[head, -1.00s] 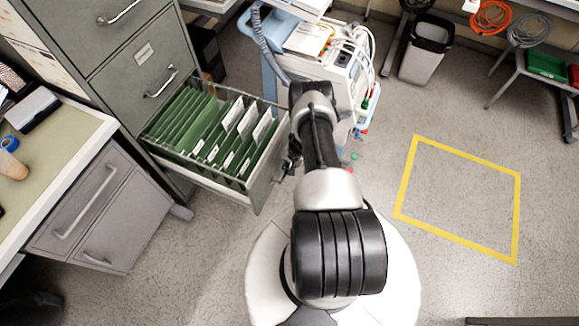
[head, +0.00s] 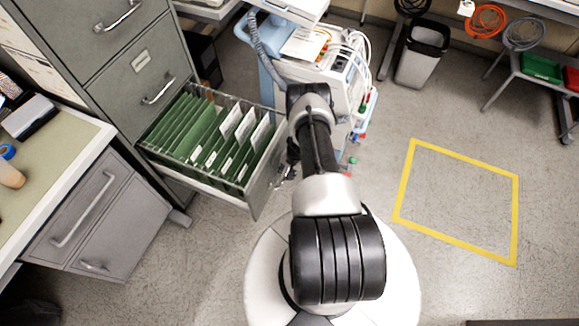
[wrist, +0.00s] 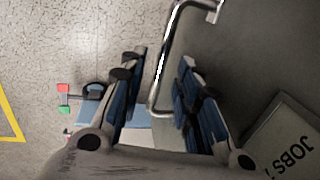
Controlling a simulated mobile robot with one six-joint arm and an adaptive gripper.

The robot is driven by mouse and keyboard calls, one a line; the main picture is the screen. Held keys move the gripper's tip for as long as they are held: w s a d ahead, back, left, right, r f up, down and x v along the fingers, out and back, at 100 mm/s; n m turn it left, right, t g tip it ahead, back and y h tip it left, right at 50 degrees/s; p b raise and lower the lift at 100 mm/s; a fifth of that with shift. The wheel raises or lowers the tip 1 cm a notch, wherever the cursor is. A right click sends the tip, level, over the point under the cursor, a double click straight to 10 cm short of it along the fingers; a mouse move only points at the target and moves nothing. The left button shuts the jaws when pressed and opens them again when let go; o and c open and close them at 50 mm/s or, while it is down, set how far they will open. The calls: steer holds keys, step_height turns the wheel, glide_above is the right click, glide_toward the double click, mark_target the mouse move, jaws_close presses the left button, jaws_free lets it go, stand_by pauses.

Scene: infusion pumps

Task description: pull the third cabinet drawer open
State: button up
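The grey filing cabinet (head: 118,78) stands at the upper left in the head view. Its third drawer (head: 262,183) is pulled far out and shows green hanging files (head: 205,138) with white tabs. In the wrist view, the drawer front (wrist: 265,65) carries a label reading "JOBS" (wrist: 290,145) and a metal bar handle (wrist: 166,62). My gripper (wrist: 161,68) is open, its two dark fingers apart with the handle between them. I see gaps beside the bar, so it does not look clamped. In the head view my arm hides most of the gripper.
A blue-and-white medical cart (head: 318,70) stands just behind the drawer's right end. A desk with grey drawers (head: 95,215) is at the left, near the open drawer. A bin (head: 421,55) stands farther back. The floor inside the yellow square (head: 460,200) is clear.

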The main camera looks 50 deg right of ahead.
step_height(320, 180, up, 11)
steer(key=s, duration=0.2)
steer(key=shift+d, duration=0.35)
